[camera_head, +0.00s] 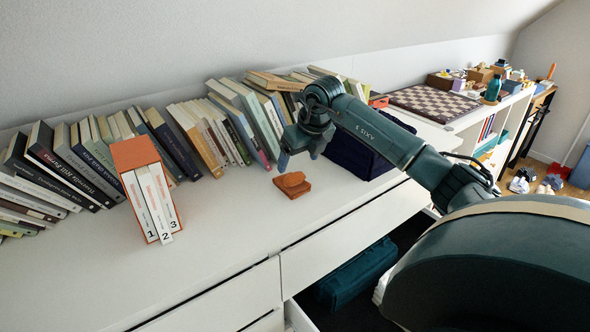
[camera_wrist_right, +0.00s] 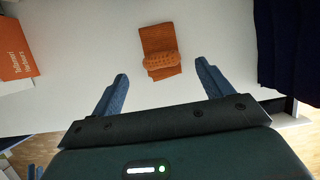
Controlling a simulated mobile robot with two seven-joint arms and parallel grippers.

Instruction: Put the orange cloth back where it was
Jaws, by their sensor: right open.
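The orange cloth (camera_head: 292,184) lies folded on the white cabinet top, with one part of it bunched on a flat part. It also shows in the right wrist view (camera_wrist_right: 160,55), just beyond the fingertips. My right gripper (camera_head: 299,159) is open and empty above the cabinet top, close to the cloth. In the right wrist view its two blue fingers (camera_wrist_right: 161,72) are spread wide, one toward each side of the cloth.
A row of leaning books (camera_head: 180,140) lines the wall. An orange-cased book set (camera_head: 149,192) stands left of the cloth. The left front cabinet top is clear.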

